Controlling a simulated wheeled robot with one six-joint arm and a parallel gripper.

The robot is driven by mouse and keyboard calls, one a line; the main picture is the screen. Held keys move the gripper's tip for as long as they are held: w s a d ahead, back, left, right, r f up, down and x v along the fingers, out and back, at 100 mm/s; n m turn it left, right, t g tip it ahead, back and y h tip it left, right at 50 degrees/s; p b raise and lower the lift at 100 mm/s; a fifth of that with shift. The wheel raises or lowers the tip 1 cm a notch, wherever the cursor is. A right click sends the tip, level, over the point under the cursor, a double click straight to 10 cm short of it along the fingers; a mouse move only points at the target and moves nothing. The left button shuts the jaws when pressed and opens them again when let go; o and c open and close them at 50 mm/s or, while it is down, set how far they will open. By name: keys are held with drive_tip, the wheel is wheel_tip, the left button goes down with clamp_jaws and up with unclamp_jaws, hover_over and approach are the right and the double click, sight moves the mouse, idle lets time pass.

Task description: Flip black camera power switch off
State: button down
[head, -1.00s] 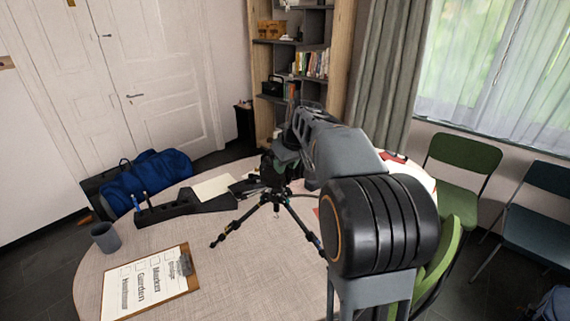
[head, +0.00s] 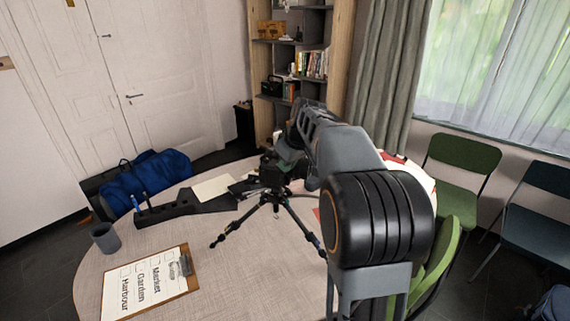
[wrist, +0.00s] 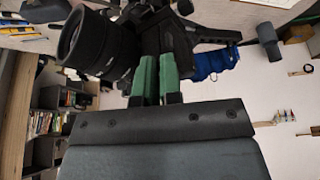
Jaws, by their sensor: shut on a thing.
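The black camera (head: 269,172) stands on a black tripod (head: 262,212) on the table. It is partly behind my arm in the head view. In the wrist view its lens (wrist: 92,45) points left and its dark body (wrist: 122,62) lies beside my fingers. My gripper (wrist: 158,62) has green fingertips, close together with a narrow gap, shut on a part of the black camera.
The round table (head: 205,262) also bears a clipboard (head: 148,283), a grey mug (head: 105,238), a black tray (head: 180,207) with pens and some paper (head: 214,187). Green chairs (head: 461,165) stand at the right. A bookshelf (head: 300,65) stands behind.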

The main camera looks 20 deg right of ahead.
drive_tip(key=shift+w+d+n+g+y+p, duration=0.15)
drive_tip(key=shift+d+n+g+y+p, duration=0.1)
drive_tip(key=shift+n, duration=0.55)
drive_tip(key=shift+w+d+n+g+y+p, duration=0.15)
drive_tip(key=shift+n+y, duration=0.15)
drive_tip(key=shift+n, duration=0.5)
drive_tip(key=shift+w+d+n+g+y+p, duration=0.15)
drive_tip(key=shift+d+n+g+y+p, duration=0.1)
drive_tip(key=shift+n, duration=0.55)
drive_tip(key=c, duration=1.3)
unclamp_jaws()
drive_tip(key=shift+r, duration=0.1)
drive_tip(key=p+v, duration=0.1)
drive_tip(key=v, duration=1.2)
drive_tip(key=shift+s+d+r, duration=0.15)
drive_tip(key=shift+s+r, duration=0.1)
